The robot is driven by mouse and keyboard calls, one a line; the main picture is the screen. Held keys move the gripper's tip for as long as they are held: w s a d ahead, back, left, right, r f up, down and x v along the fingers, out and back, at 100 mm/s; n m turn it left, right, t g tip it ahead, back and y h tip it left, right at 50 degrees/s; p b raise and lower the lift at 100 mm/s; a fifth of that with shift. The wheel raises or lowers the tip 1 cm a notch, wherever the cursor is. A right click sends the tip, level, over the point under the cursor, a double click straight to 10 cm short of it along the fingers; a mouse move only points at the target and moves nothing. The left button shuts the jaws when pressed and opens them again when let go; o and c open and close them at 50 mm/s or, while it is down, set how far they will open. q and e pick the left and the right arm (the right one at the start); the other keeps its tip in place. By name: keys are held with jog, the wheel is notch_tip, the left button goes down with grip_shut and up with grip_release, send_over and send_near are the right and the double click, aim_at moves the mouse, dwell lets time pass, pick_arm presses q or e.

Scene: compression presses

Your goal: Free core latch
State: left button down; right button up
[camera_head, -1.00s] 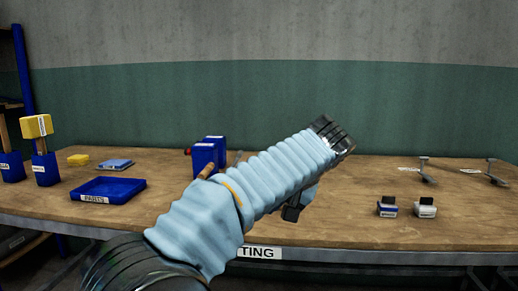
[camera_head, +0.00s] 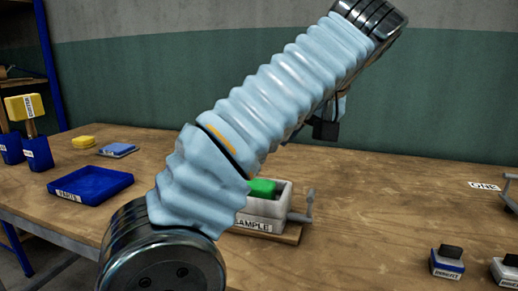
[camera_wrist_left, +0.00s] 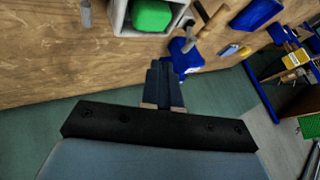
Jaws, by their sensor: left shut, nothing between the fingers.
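A pale box labelled SAMPLE (camera_head: 258,222) stands on the workbench, partly hidden by my left arm in the head view. A green block (camera_head: 262,187) sits inside it. A grey metal lever (camera_head: 303,207) sticks out at the box's right side; I cannot tell whether this is the core latch. The wrist view also shows the box (camera_wrist_left: 119,22) and green block (camera_wrist_left: 151,14) at the top edge. There my left gripper (camera_wrist_left: 160,68) is shut and empty, apart from the box. In the head view my arm hides most of the gripper. My right gripper is not in view.
A blue tray labelled PARTS (camera_head: 90,184), a yellow block (camera_head: 84,142) and blue holders (camera_head: 38,154) stand at the left. Two small labelled items (camera_head: 447,262) (camera_head: 507,271) are at the front right. The bench (camera_head: 390,200) right of the box is mostly clear.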

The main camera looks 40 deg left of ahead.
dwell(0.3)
pick_arm(q)
jog(key=x, duration=0.9)
jog(key=shift+a+f, duration=0.25)
jog(key=shift+s+a+r, duration=0.1)
jog(key=shift+s+a, duration=0.1)
jog(key=shift+a, duration=0.45)
jog(key=shift+s+a+r, duration=0.1)
jog(key=shift+s+a, duration=0.1)
jog(key=shift+a, duration=0.45)
jog(key=shift+s+a+r, duration=0.1)
jog(key=shift+s+a, duration=0.05)
jog(key=shift+a, duration=0.5)
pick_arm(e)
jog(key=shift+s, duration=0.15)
pick_arm(q)
jog(key=shift+a+r+h, duration=0.2)
jog(key=shift+a+h, duration=0.05)
jog(key=shift+h, duration=0.45)
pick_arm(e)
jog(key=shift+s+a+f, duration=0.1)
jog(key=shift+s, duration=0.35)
pick_arm(q)
jog(key=shift+s+t, duration=0.1)
jog(key=shift+t, duration=0.2)
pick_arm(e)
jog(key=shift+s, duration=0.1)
